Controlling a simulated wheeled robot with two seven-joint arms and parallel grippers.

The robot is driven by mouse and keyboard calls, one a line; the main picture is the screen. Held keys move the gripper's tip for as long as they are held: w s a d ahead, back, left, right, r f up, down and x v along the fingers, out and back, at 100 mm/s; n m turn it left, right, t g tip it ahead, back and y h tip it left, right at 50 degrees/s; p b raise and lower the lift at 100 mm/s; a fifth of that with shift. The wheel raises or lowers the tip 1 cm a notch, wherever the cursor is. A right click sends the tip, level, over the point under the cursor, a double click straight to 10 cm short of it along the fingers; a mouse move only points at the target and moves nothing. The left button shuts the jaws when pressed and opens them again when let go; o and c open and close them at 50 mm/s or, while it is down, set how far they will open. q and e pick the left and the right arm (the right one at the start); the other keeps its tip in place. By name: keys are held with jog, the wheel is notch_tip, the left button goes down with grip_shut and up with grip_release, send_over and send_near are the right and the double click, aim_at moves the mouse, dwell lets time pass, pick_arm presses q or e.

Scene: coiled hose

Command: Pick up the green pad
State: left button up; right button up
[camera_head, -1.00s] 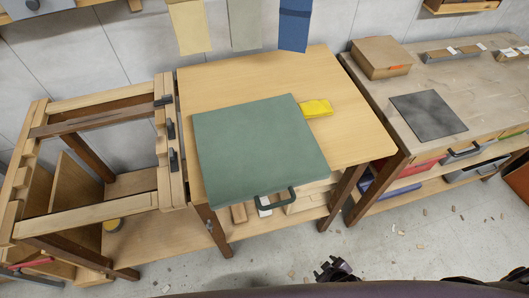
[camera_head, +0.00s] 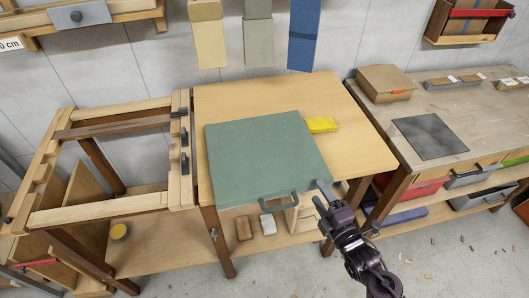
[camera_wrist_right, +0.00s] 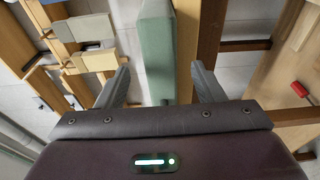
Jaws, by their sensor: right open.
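The green pad (camera_head: 262,158) is a large flat slab with a handle (camera_head: 279,201) on its front edge. It lies on the light wooden table (camera_head: 355,145), and its front edge reaches the table's front. My right gripper (camera_head: 320,196) is at the pad's front right corner with its fingers apart. In the right wrist view, the edge of the green pad (camera_wrist_right: 157,45) runs between the two open fingers of my right gripper (camera_wrist_right: 160,72). I cannot tell whether they touch it. My left gripper is not in view.
A yellow folded piece (camera_head: 321,125) lies behind the pad's right corner. A wooden frame (camera_head: 98,165) stands to the left. A workbench (camera_head: 465,142) with a dark square plate (camera_head: 430,138) and a cardboard box (camera_head: 385,82) stands to the right. Coloured strips hang on the wall behind.

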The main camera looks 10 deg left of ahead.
aim_at(315, 188)
jog(key=x, duration=0.2)
jog(key=shift+w+a+r+p, duration=0.1)
jog(key=shift+w+a+p, duration=0.15)
jog(key=shift+p, duration=0.05)
jog(key=shift+w+a, duration=0.25)
jog(key=shift+w, duration=0.2)
jog(key=c, duration=1.1)
